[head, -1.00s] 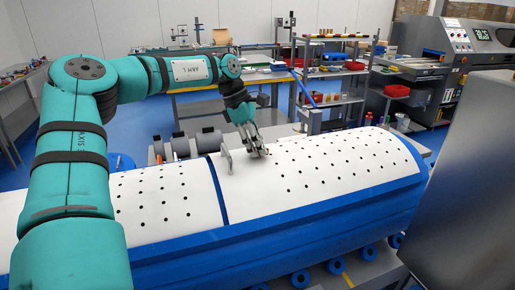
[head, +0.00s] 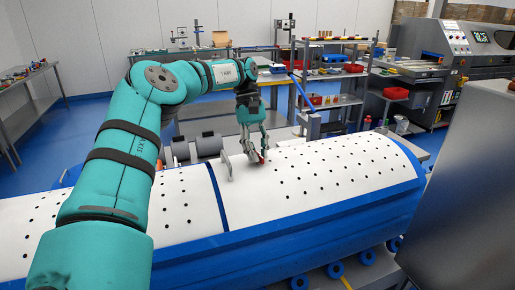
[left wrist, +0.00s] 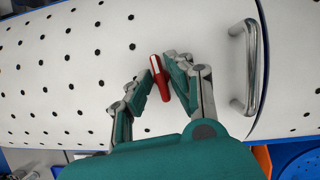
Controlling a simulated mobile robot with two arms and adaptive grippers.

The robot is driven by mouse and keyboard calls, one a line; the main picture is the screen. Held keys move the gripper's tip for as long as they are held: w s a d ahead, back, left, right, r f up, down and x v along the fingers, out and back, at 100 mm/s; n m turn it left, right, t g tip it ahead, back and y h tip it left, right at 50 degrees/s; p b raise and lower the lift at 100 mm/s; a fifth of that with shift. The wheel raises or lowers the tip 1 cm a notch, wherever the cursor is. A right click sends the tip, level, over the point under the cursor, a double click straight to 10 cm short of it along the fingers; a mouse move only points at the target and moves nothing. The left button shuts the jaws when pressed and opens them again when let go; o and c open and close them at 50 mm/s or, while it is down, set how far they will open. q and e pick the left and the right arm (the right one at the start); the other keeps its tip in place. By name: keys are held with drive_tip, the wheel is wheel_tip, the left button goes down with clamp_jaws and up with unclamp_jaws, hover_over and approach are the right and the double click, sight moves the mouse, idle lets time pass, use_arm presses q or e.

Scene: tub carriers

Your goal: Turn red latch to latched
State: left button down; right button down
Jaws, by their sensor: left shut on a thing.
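The red latch (left wrist: 162,78) is a small red lever with a pale stripe, on the white perforated lid (left wrist: 70,75) of the blue tub carrier (head: 330,215). In the left wrist view it stands between the fingertips of my left gripper (left wrist: 158,85), which is shut on it. In the head view the left gripper (head: 256,155) reaches down to the lid's far side, and only a bit of red shows at its fingertips. The latch's exact setting cannot be told. My right gripper is not in view.
A metal handle (left wrist: 246,70) stands on the lid close beside the gripper; it also shows in the head view (head: 226,158). Grey rollers (head: 208,144) lie behind the carrier. A large grey panel (head: 465,190) stands at the right. Shelves with red bins are behind.

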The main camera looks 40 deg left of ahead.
use_arm(q)
drive_tip(key=shift+w+r+m+g, duration=0.1)
drive_tip(key=shift+m+g, duration=0.2)
drive_tip(key=shift+m, duration=0.6)
drive_tip(key=shift+y+p, duration=0.3)
drive_tip(key=c, duration=1.3)
unclamp_jaws()
wheel_tip(320, 180, up, 10)
drive_tip(key=shift+f, duration=0.1)
